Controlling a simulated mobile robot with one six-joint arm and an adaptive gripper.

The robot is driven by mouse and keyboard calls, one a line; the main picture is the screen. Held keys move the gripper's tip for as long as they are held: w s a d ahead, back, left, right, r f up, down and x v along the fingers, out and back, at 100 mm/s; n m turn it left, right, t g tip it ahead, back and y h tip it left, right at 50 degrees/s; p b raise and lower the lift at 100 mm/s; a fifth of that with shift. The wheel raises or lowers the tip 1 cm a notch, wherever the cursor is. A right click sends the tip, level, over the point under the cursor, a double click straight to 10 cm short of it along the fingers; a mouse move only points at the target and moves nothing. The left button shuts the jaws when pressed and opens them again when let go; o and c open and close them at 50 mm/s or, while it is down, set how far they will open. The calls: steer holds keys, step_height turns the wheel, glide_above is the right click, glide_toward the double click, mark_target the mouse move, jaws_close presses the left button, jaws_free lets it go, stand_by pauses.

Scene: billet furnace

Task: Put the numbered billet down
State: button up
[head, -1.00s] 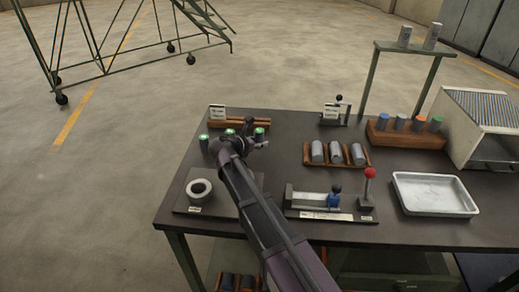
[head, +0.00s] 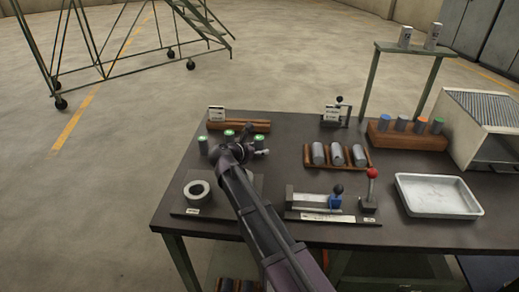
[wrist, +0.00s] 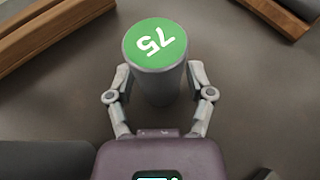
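The numbered billet (wrist: 157,70) is a grey cylinder with a green top reading 75, upside down in the wrist view. It stands between the two fingers of my gripper (wrist: 158,72), whose tips lie against its sides. Its lower end is partly hidden, so I cannot tell whether it touches the bench. In the head view my gripper (head: 250,149) is over the back left of the dark bench (head: 290,180), largely hiding what it holds.
An empty-looking wooden rack (head: 255,126) lies behind the gripper. A plate with a ring (head: 198,191) is in front. A rack of grey billets (head: 339,155), a lever fixture (head: 320,203), a metal tray (head: 438,196) and a rack of coloured-topped billets (head: 405,136) are to the right.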

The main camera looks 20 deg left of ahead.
steer(key=shift+r, duration=0.1)
stand_by(0.4)
steer(key=shift+r, duration=0.1)
steer(key=p+v, duration=0.4)
steer(key=v, duration=0.8)
steer(key=shift+d+p, duration=0.1)
steer(key=shift+p, duration=0.3)
